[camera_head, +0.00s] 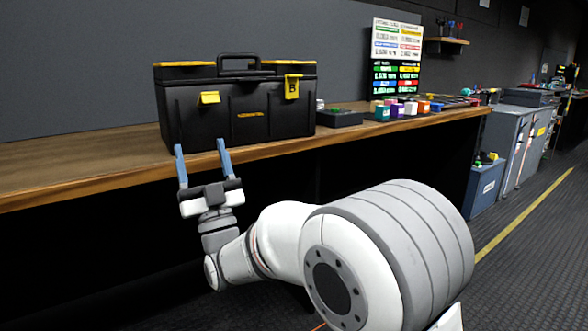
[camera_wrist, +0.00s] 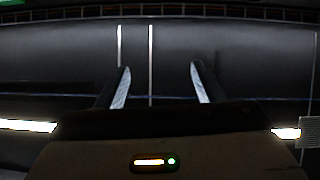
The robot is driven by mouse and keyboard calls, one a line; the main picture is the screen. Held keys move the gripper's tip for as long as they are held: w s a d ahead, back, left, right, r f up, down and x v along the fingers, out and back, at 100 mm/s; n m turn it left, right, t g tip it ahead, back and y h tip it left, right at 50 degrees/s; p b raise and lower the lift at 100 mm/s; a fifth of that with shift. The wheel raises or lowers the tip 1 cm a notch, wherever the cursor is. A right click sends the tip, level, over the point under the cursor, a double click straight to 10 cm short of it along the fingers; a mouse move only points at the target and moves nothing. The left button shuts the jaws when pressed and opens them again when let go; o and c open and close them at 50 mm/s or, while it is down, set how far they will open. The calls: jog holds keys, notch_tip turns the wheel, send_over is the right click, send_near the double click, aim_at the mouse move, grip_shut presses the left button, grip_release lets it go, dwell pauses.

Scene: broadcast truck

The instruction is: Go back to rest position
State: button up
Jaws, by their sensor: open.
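My gripper (camera_head: 202,163) is open and empty in the head view, with its two blue fingers apart and pointing up. It is in front of the wooden bench's front edge, below and in front of the black toolbox (camera_head: 236,128). In the wrist view my gripper (camera_wrist: 160,82) shows its two fingers spread with nothing between them. The toolbox has a black handle, yellow latches and a yellow tag marked B. It stands upright on the bench.
The wooden bench (camera_head: 90,172) runs along the dark wall. A dark tray (camera_head: 340,118) and several coloured blocks (camera_head: 397,110) stand right of the toolbox, before a label board (camera_head: 394,55). A grey-blue bin (camera_head: 485,188) and cabinets (camera_head: 515,140) stand at the right. The floor there is clear.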

jog(key=w+d+r+m+g+h+p, duration=0.2)
jog(key=w+d+r+g+h+p, duration=0.7)
jog(key=p, duration=0.5)
jog(key=s+d+f+m+g+h+p, duration=0.1)
jog(key=s+d+g+h+p, duration=0.25)
jog(key=s+d+p, duration=0.55)
jog(key=s+d+r+m+g+h+p, duration=0.1)
jog(key=s+d+g+p, duration=0.4)
jog(key=s, duration=0.5)
jog(key=s+d+m+g+h+p, duration=0.1)
jog(key=s+d+m+g+p, duration=0.1)
jog(key=s+d+g+p, duration=0.3)
jog(key=s+d+p, duration=0.4)
jog(key=s+p, duration=0.1)
jog(key=s, duration=0.1)
jog(key=shift+d+r+g, duration=0.2)
jog(key=shift+r+g, duration=0.15)
jog(key=shift+c, duration=0.2)
